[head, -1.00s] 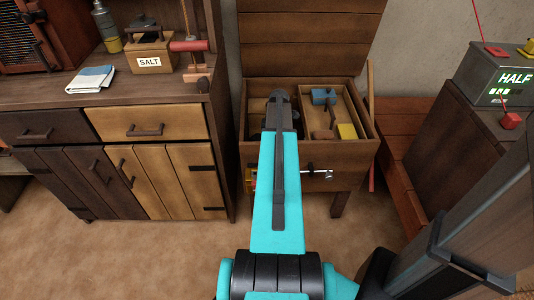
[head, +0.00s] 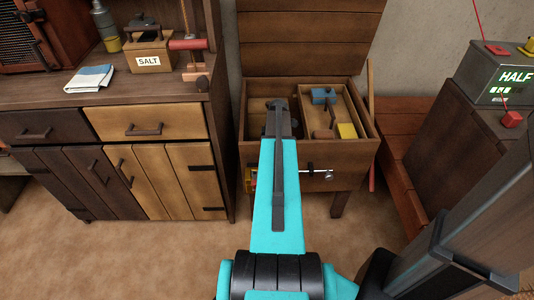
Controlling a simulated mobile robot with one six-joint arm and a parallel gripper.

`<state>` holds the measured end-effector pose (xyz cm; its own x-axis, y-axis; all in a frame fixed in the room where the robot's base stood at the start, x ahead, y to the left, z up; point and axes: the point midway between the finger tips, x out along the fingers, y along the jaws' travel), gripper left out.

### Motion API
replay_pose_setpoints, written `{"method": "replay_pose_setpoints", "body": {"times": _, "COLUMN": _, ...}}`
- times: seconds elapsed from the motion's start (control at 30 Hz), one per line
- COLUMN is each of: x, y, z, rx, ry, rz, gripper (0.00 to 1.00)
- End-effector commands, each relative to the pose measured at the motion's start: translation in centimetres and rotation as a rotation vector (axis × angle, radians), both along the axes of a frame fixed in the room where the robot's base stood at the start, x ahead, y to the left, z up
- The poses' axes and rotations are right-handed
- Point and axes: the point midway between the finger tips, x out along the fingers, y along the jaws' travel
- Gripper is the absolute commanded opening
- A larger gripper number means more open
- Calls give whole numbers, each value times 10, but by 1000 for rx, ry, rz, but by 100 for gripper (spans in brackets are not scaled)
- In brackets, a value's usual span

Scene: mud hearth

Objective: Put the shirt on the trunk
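No shirt can be made out for certain. A folded white and blue cloth (head: 90,79) lies on the sideboard at the left; I cannot tell what it is. No thing is clearly a trunk; an open-lidded wooden chest on legs (head: 300,155) stands at the centre, and a low reddish-brown wooden piece (head: 400,185) stands right of it. My gripper (head: 279,108) is over the left part of the chest's opening, at the end of my turquoise arm. My own arm hides its fingers and whatever may be between them.
Inside the chest are a blue block (head: 323,96), a yellow block (head: 347,131) and a divided tray. A salt box (head: 149,60) stands on the sideboard (head: 110,140). A grey device reading HALF (head: 505,75) sits on a dark cabinet at right. Floor before the sideboard is clear.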

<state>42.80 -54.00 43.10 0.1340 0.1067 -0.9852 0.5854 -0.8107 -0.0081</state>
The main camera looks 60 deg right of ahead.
Motion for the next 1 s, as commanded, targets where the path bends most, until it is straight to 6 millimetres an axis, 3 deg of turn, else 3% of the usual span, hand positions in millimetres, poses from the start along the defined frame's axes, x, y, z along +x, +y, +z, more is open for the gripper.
{"method": "replay_pose_setpoints", "body": {"times": 0.53, "x": 0, "y": 0, "z": -8, "rx": -1, "ry": -1, "rz": 0, "gripper": 0}}
{"method": "replay_pose_setpoints", "body": {"times": 0.57, "x": 0, "y": 0, "z": -8, "rx": 0, "ry": 0, "rz": 0, "gripper": 25}}
{"method": "replay_pose_setpoints", "body": {"times": 0.63, "x": 0, "y": 0, "z": -8, "rx": 0, "ry": 0, "rz": 0, "gripper": 37}}
{"method": "replay_pose_setpoints", "body": {"times": 1.0, "x": 0, "y": 0, "z": -7, "rx": 0, "ry": 0, "rz": 0, "gripper": 39}}
